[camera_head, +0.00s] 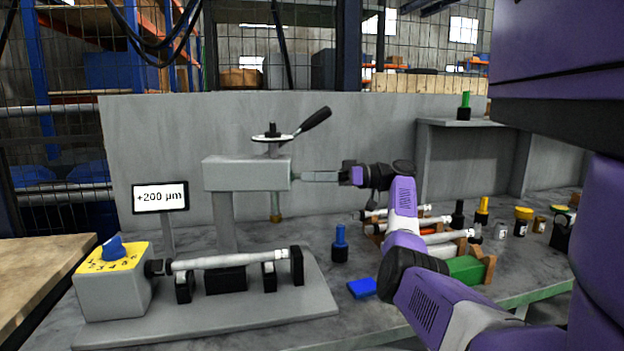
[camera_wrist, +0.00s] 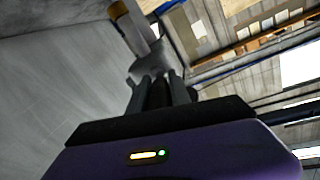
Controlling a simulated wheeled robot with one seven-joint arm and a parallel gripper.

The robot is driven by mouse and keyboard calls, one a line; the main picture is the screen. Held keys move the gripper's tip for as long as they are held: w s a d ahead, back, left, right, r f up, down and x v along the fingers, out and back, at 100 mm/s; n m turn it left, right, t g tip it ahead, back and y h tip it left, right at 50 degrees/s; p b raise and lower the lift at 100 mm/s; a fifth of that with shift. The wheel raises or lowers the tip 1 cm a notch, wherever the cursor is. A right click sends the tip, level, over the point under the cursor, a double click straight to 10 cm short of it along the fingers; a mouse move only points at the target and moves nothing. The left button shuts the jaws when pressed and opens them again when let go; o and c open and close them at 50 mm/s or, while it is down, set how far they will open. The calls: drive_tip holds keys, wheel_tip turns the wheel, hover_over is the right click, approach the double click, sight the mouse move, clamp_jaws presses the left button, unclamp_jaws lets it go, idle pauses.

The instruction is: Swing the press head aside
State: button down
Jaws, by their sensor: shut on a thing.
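The press head (camera_head: 246,175) is a grey block on a column, with a round handwheel and black crank handle (camera_head: 314,121) on top. A brass-tipped rod (camera_head: 275,216) hangs under its right end, above the workpiece bar. A pale grey handle (camera_head: 312,176) sticks out from the head's right side. My gripper (camera_head: 341,176) is shut on the outer end of this handle. In the wrist view, the fingers of my gripper (camera_wrist: 160,92) close on the grey handle (camera_wrist: 145,66). The exact contact is partly hidden by the fingers.
Below the head, a shaft (camera_head: 230,259) lies on supports beside a yellow dial box (camera_head: 113,280). A display (camera_head: 160,197) reads +200 µm. A blue bottle-like object (camera_head: 340,243), a blue block (camera_head: 362,288) and a rack of shafts (camera_head: 488,266) stand right. A grey panel (camera_head: 150,130) stands behind.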

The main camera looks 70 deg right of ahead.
drive_tip(key=c, duration=1.2)
unclamp_jaws()
drive_tip(key=shift+w+a+f, duration=0.1)
drive_tip(key=shift+w+f, duration=0.05)
drive_tip(key=shift+s+d, duration=0.25)
drive_tip(key=shift+s, duration=0.3)
drive_tip(key=v, duration=0.6)
drive_tip(key=shift+s+d, duration=0.1)
drive_tip(key=shift+s, duration=0.25)
drive_tip(key=shift+w, duration=0.1)
